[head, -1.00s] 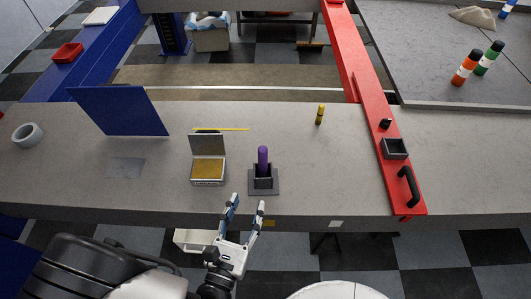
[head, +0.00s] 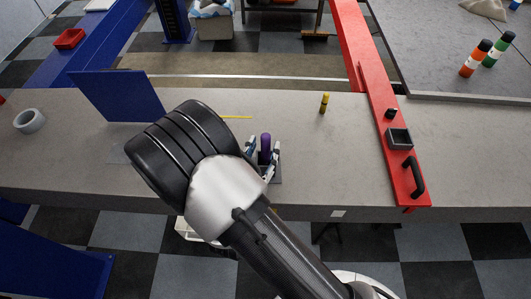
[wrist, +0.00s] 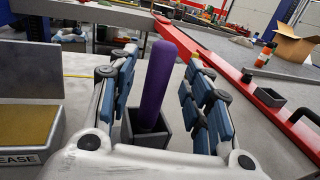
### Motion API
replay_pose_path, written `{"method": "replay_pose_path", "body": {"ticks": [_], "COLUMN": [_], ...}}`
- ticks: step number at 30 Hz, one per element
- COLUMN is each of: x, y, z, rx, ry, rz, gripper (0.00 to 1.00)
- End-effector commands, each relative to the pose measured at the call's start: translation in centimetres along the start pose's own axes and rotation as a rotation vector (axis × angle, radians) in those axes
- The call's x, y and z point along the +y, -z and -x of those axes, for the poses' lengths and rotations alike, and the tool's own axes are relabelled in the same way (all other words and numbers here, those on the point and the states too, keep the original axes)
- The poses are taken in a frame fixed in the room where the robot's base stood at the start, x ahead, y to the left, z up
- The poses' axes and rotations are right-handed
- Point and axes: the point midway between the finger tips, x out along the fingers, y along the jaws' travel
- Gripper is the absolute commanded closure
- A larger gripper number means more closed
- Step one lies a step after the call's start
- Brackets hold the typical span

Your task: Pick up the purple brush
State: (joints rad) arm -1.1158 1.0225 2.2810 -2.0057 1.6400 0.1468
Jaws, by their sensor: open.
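The purple brush (head: 266,143) stands upright in a dark square holder on the grey bench. In the wrist view the brush (wrist: 156,82) leans slightly, and its lower end is hidden inside the holder (wrist: 146,132). My gripper (head: 263,153) is open, with one finger on each side of the brush. In the wrist view the fingers of my gripper (wrist: 160,95) stand apart from the brush, with gaps on both sides. My arm hides part of the bench in the head view.
An open box with a yellow pad (wrist: 25,130) stands left of the holder. A blue panel (head: 118,95) stands at the left, near a grey tape roll (head: 29,121). A red beam (head: 385,120) with a black handle crosses at right. A small yellow item (head: 324,103) stands behind.

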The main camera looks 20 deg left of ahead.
Motion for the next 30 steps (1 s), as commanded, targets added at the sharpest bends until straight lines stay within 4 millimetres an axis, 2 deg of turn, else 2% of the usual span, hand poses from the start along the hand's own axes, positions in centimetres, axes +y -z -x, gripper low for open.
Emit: {"method": "replay_pose_path", "body": {"ticks": [3,6,14,30], "x": [0.0,0.0,0.1,0.1], "y": [0.1,0.1,0.1,0.1], "z": [-1.9,-2.7,-3.0,-2.9], "rx": [0.0,0.001,0.001,0.001], "ry": [0.005,0.002,0.0,0.0], "rz": [-0.002,-0.001,0.0,0.0], "gripper": [0.54,0.54,0.54,0.9]}}
